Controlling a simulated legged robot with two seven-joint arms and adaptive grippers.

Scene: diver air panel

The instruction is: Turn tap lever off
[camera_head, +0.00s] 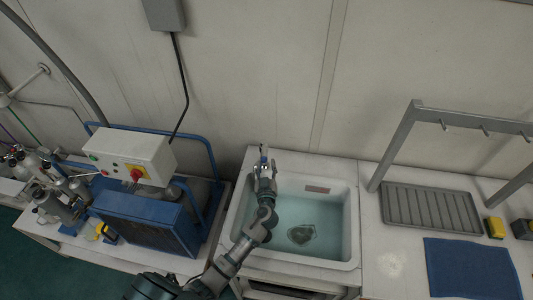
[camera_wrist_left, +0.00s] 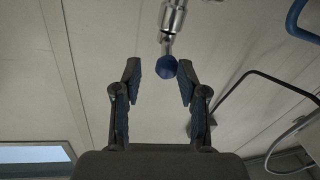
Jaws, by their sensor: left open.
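The tap (camera_head: 263,150) is at the back left corner of the sink, largely hidden behind my left gripper (camera_head: 264,170) in the head view. In the left wrist view, the metal tap (camera_wrist_left: 173,18) comes down from the top and its lever ends in a round blue knob (camera_wrist_left: 167,67). My left gripper (camera_wrist_left: 158,78) is open. The knob shows in the gap at its fingertips, closer to the right finger; I cannot tell whether they touch. My right gripper is not in view.
My left arm reaches over the left part of the white sink (camera_head: 350,215), which holds water. A blue machine with a control box (camera_head: 130,155) stands left. A grey rack (camera_head: 405,145), ridged tray (camera_head: 432,208) and blue mat (camera_head: 470,268) are right. The wall is close behind.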

